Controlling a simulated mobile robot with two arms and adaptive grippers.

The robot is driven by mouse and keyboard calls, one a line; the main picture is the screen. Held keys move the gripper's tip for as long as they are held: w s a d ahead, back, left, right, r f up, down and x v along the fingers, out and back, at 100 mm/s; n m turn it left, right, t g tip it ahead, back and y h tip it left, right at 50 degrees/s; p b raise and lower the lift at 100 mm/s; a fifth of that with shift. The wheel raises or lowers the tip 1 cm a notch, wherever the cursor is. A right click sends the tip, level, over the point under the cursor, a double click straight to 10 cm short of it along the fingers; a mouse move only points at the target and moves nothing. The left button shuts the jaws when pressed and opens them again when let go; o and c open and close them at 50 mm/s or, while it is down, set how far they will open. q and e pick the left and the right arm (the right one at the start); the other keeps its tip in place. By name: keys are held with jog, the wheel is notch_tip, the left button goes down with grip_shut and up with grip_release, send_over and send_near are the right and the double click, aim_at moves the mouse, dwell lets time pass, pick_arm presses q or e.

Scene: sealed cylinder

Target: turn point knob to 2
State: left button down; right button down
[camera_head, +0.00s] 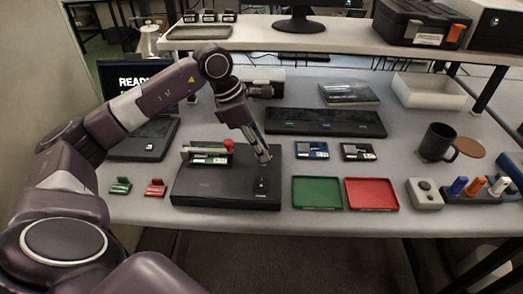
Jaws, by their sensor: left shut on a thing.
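A flat black box (205,190) lies at the front of the table, left of centre. A small black knob (261,184) stands near its front right corner, with a tiny pale label below it. A green circuit board (208,156) and a lever with a red ball (228,144) are at the box's back edge. My right gripper is not in view.
Green (317,205) and red (371,207) trays lie right of the box. A grey button box (424,194), a rack of coloured handles (480,188) and a black mug (437,142) stand further right.

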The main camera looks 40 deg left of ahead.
pick_arm(q)
jog(key=shift+w+a+r+m+g+h, duration=0.1)
jog(key=shift+m+g+h, duration=0.1)
jog(key=shift+m, duration=0.45)
jog(key=shift+w+m+g+h, duration=0.1)
jog(key=shift+m+g+h, duration=0.1)
jog(key=shift+m, duration=0.45)
jog(key=shift+s, duration=0.1)
jog(key=c, duration=1.7)
grip_release()
jog(key=shift+c, duration=0.2)
jog(key=v, duration=1.2)
